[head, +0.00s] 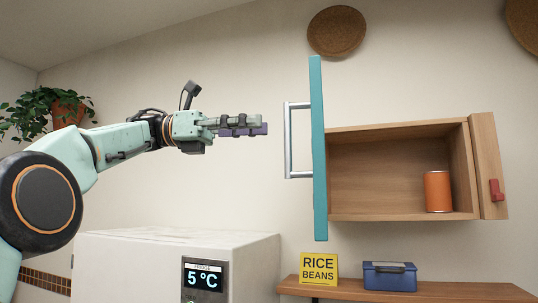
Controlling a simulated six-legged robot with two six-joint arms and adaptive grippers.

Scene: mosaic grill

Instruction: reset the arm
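My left arm comes in from the left, stretched to the right above the white fridge. Its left gripper (243,127) points right, towards the silver handle of the open teal cabinet door, and is apart from it. The two fingers lie one behind the other from this angle, so their gap cannot be judged. I see nothing held in it. My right gripper is not in the head view.
The wooden wall cabinet (395,215) holds an orange can (438,192). Its teal door (318,150) stands open. A shelf (410,291) below carries a yellow rice-and-beans box (319,268) and a blue box (390,278). The fridge (130,265) is at lower left.

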